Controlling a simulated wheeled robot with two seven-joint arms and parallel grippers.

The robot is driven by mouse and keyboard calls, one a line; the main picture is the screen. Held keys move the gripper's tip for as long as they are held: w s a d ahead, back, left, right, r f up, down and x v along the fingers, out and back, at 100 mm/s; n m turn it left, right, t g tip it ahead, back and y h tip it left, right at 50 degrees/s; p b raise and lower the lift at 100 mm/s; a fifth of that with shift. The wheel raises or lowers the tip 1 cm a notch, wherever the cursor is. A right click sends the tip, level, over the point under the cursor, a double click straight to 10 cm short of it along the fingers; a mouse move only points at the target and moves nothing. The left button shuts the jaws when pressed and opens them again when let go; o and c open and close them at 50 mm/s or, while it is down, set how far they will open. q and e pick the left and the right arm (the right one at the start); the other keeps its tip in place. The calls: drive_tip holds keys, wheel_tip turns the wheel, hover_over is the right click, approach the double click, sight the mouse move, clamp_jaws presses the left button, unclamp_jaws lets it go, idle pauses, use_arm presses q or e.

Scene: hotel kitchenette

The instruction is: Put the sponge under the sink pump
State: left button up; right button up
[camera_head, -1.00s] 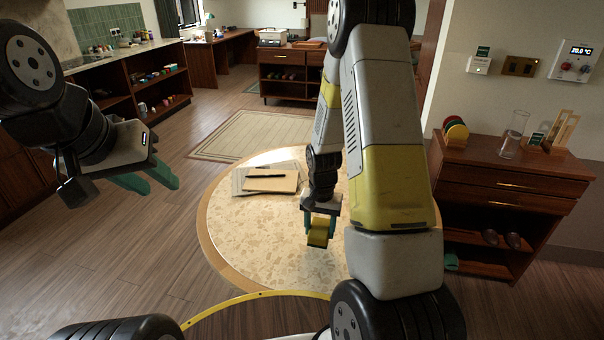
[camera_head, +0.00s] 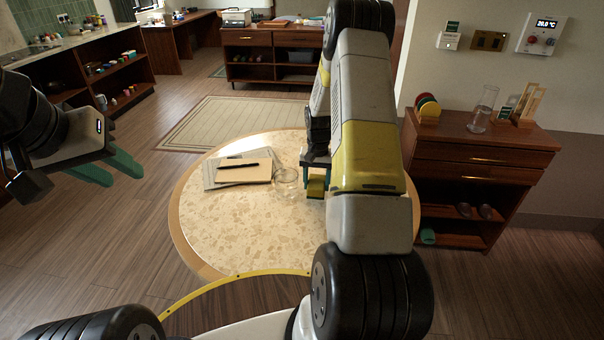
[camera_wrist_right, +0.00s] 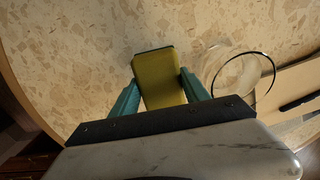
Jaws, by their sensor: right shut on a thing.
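A yellow sponge with a dark edge (camera_wrist_right: 160,80) is held between the teal fingers of my right gripper (camera_wrist_right: 157,95) in the right wrist view. In the head view the right gripper (camera_head: 316,185) holds the sponge (camera_head: 316,187) over the right part of the round table, partly hidden by my own arm. Its height above the table is hard to judge. My left gripper (camera_head: 108,170) is empty, with its fingers apart, over the floor at the left. I cannot make out the sink pump; small bottles (camera_head: 64,18) stand on the far left counter.
The round speckled table (camera_head: 235,235) bears a clear glass (camera_head: 287,184), papers and a notebook (camera_head: 243,170) with a pen. A wooden cabinet (camera_head: 480,155) with a glass carafe (camera_head: 483,108) stands at the right. The floor at the left and a rug (camera_head: 225,122) are clear.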

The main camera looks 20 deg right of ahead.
drive_tip(key=shift+w+d+f, duration=0.15)
drive_tip(key=shift+w+d, duration=0.25)
drive_tip(key=shift+d, duration=0.1)
drive_tip(key=shift+a+f, duration=0.1)
drive_tip(key=shift+f, duration=1.55)
drive_tip(key=o, duration=1.3)
drive_tip(key=shift+f, duration=0.15)
